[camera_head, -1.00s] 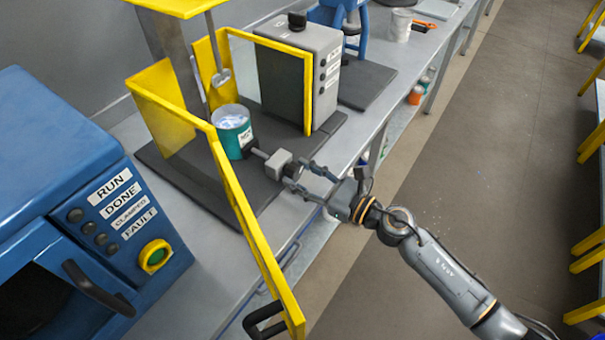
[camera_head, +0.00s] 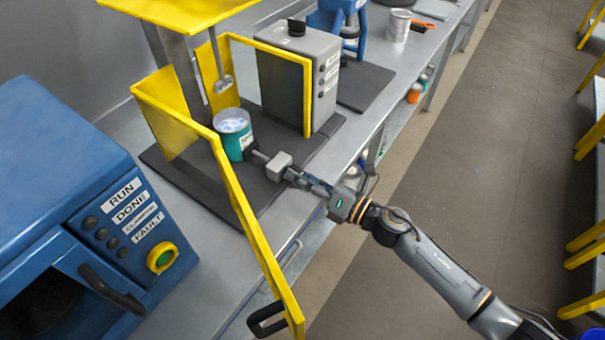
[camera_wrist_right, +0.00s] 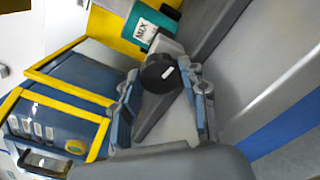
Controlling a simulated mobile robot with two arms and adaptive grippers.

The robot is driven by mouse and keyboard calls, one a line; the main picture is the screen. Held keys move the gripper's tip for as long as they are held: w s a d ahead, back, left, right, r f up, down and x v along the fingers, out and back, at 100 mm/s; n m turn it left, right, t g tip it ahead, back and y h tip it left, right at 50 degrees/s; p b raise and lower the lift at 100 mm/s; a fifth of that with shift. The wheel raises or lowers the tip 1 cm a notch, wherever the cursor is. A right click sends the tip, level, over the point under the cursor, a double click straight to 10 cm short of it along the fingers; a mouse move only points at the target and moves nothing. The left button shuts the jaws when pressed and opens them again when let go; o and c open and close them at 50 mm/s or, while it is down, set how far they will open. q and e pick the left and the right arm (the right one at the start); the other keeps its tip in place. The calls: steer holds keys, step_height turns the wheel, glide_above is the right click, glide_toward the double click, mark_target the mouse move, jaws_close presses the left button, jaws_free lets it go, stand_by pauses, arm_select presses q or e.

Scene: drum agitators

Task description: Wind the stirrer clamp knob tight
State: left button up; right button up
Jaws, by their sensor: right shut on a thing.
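The stirrer clamp has a grey block (camera_head: 279,165) on a short bar beside a teal can labelled MIX (camera_head: 235,135), inside the stirrer's yellow frame. Its round black knob (camera_wrist_right: 158,73) with a white mark faces the right wrist camera. My right gripper (camera_head: 292,175) is at the knob, with one finger on each side, shut on it; the fingers hide the knob in the head view. The can also shows in the right wrist view (camera_wrist_right: 147,32). The stirrer shaft (camera_head: 217,60) hangs above the can. My left gripper is not in view.
The yellow guard door (camera_head: 245,210) stands open to the left of my right arm. A blue machine (camera_head: 60,170) with RUN, DONE and FAULT labels is at left. A grey unit (camera_head: 298,70) stands behind.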

steer(key=shift+m+p, duration=0.5)
steer(key=shift+m, duration=1.2)
steer(key=o, duration=1.1)
steer(key=shift+o, duration=0.2)
steer(key=shift+f, duration=0.1)
steer(key=shift+s+d+f, duration=0.15)
steer(key=shift+s+d, duration=0.15)
steer(key=shift+d, duration=0.05)
steer(key=v, duration=0.7)
steer(key=shift+r, duration=0.3)
